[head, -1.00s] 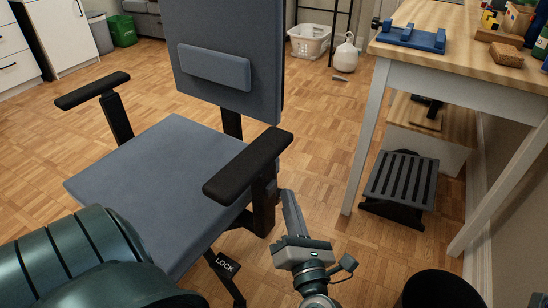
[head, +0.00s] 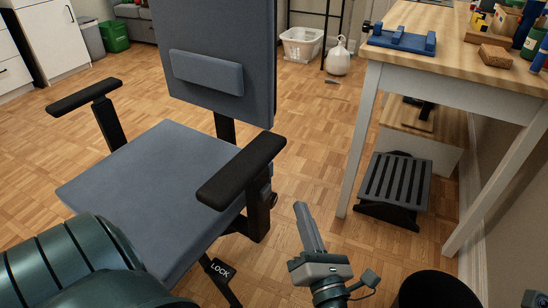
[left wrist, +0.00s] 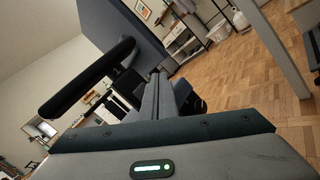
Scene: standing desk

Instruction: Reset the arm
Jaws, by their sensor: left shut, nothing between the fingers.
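My left gripper (head: 309,228) is in the lower middle of the head view, to the right of the chair's near armrest (head: 242,170) and apart from it. Its grey fingers are together, with nothing between them, and point away over the wood floor. The closed fingers also show in the middle of the left wrist view (left wrist: 168,98).
A blue-grey office chair (head: 150,185) fills the left side. A black bin (head: 437,292) is at lower right.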

